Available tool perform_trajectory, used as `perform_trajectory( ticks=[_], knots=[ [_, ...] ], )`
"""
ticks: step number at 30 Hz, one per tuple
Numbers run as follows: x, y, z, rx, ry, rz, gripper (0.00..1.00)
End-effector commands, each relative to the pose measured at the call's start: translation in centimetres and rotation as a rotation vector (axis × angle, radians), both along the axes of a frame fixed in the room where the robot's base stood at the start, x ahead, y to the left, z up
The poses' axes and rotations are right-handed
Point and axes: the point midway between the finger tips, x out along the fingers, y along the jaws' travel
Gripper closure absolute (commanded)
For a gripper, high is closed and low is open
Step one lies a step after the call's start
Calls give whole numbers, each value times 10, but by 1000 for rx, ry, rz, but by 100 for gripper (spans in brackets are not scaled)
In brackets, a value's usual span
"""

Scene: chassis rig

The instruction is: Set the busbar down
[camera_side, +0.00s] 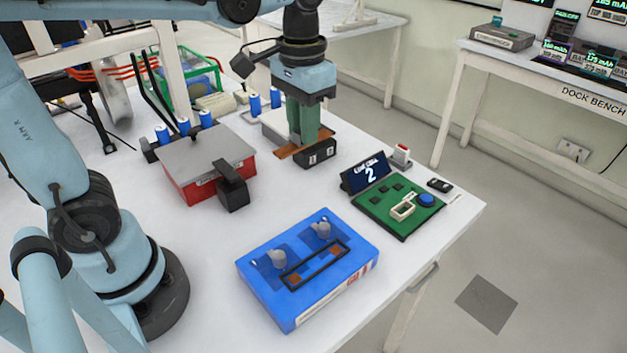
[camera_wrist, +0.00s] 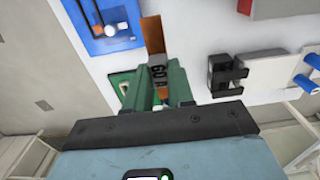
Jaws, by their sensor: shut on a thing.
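The busbar is an orange copper strip (camera_side: 290,152) with a grey middle marked "60 A" in the wrist view (camera_wrist: 157,74). My gripper (camera_side: 304,140) is shut on the busbar's middle, pointing down near the black block (camera_side: 320,154). In the wrist view, the green fingers (camera_wrist: 159,78) clasp the grey part and one copper end sticks out beyond them. The blue case (camera_side: 255,282) lies at the front, with a black-outlined slot (camera_side: 315,265) showing copper patches at both ends. Exact height of the bar above the table is unclear.
A green board (camera_side: 377,215) with a blue button and a display reading "2" (camera_side: 368,173) stand at the right. A red-and-grey box (camera_side: 208,160) with a black block in front stands left. Blue cylinders (camera_side: 255,104) stand behind my gripper. White table between is clear.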

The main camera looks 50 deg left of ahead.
Motion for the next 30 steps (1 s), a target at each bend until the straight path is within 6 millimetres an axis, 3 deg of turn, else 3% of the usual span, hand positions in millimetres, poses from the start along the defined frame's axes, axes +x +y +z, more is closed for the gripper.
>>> perform_trajectory(
  ticks=[6,11,14,20,24,30],
  knots=[
    [7,22,1,0,0,0,100],
    [4,13,1,0,0,-6,100],
    [-2,-7,0,0,0,-11,100],
    [-33,-67,-4,0,0,-16,100],
    [-62,-105,-7,0,0,-16,100],
    [-110,-146,-13,0,0,-16,100]
  ],
)
